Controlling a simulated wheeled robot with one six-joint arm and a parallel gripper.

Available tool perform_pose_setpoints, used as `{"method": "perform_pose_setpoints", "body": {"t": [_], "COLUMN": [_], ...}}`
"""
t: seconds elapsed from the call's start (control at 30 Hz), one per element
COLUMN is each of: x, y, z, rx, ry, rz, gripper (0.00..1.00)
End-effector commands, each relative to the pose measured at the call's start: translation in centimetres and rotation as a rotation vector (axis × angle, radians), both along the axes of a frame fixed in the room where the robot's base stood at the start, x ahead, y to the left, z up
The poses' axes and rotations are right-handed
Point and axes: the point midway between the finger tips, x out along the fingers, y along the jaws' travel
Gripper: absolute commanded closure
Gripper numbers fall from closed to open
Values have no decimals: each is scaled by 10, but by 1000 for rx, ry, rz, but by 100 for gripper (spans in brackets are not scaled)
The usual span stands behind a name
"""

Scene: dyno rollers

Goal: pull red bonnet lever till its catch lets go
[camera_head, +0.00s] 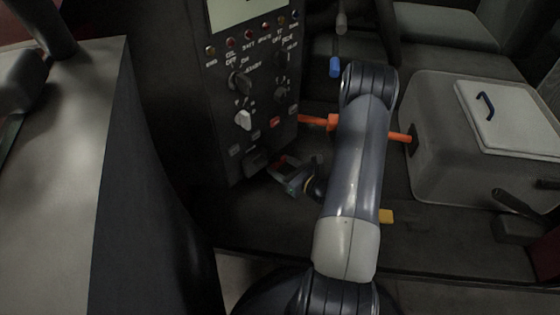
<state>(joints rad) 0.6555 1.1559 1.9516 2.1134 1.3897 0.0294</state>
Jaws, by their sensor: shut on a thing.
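My gripper (281,173) is low beside the dark instrument panel, left of my forearm. Its jaws are closed around a small dark red piece, which I take to be the red bonnet lever (279,162). Only a little of the lever shows between the fingers. The rest of it is hidden by the jaws and shadow, so its angle and its catch cannot be made out.
The panel (222,120) with knobs and lamps stands just left and behind. An orange bar (317,121) passes behind my arm. A blue-tipped lever (335,67) is above, a yellow tab (386,216) lower right. A grey lidded box (436,165) stands at right.

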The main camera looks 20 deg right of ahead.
Motion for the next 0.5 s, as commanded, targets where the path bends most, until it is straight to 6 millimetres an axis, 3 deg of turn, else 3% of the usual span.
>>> {"method": "perform_pose_setpoints", "body": {"t": [0.03, 0.23, 0.5], "x": [-3, -14, -20], "y": [-2, -6, -8], "z": [10, 11, 12], "rx": [-16, -62, -61], "ry": [38, 157, 160], "rz": [-1, -2, -1], "gripper": [87, 87, 87]}}
